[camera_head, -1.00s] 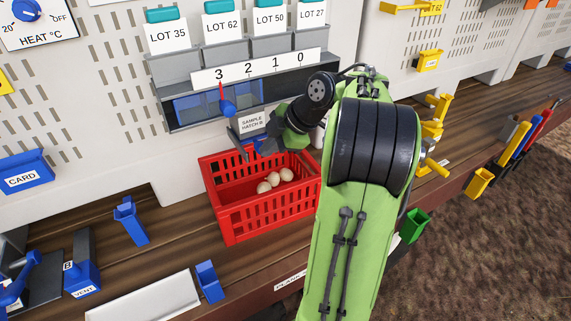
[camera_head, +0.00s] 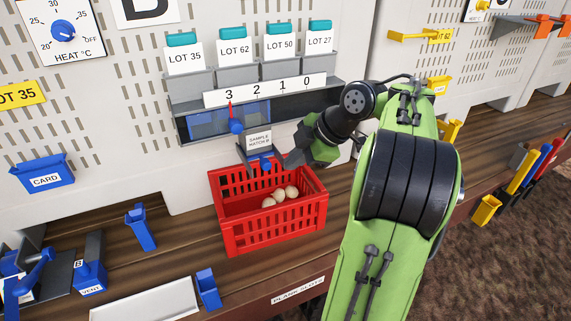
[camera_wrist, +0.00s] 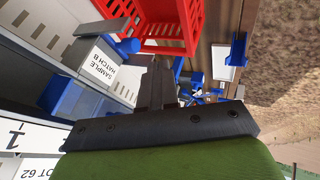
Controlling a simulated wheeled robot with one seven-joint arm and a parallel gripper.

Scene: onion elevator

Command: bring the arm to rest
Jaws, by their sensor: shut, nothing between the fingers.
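My arm is green and black and stretches from the bottom right of the head view towards the panel. My gripper (camera_head: 287,160) is near the sample hatch, by the back edge of the red crate. In the wrist view its dark fingers (camera_wrist: 156,84) are together and hold nothing. My arm hides the panel and the bench behind it.
The red crate (camera_head: 270,237) holds several pale round things (camera_head: 281,195). The sample hatch B sign (camera_head: 259,141) is just left of my gripper. A blue lever with a red pointer (camera_head: 236,125) is at 3. Blue holders (camera_head: 140,228) stand on the bench.

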